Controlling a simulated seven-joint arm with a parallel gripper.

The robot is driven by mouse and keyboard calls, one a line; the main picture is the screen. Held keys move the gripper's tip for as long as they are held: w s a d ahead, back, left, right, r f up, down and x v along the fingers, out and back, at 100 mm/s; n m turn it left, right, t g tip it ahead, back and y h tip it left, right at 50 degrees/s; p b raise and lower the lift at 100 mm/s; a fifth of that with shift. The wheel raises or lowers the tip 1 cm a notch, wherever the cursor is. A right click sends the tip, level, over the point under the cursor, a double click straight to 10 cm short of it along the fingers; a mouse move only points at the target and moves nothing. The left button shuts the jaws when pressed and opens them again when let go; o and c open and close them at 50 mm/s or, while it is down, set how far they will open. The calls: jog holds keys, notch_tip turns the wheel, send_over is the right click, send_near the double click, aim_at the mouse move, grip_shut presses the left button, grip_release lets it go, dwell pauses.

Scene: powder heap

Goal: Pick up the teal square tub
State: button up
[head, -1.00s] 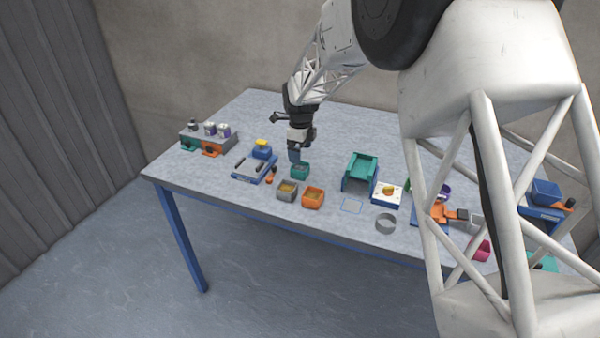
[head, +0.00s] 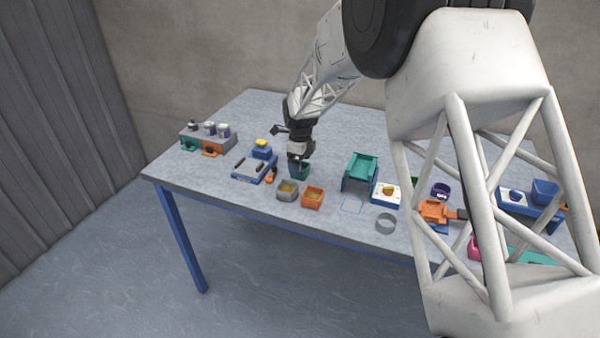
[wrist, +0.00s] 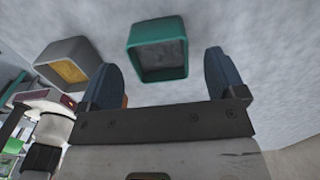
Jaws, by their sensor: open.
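The teal square tub (head: 303,174) stands on the table behind the grey and orange tubs, partly hidden by my gripper in the head view. In the wrist view the teal tub (wrist: 158,49) shows its open top and a dark grey inside. My gripper (head: 297,168) is low over the table at the tub. In the wrist view the two blue fingers of my gripper (wrist: 168,78) are spread apart. The tub lies ahead of the gap between them. I cannot tell whether a finger touches it.
A grey tub (head: 287,190) with yellowish contents and an orange tub (head: 313,197) stand just in front. A blue device (head: 253,168) is to the left, a teal holder (head: 360,170) to the right. The table (head: 215,175) has free room behind the tub.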

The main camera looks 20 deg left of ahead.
jog(key=shift+f, duration=1.5)
jog(key=shift+c, duration=0.4)
jog(key=c, duration=1)
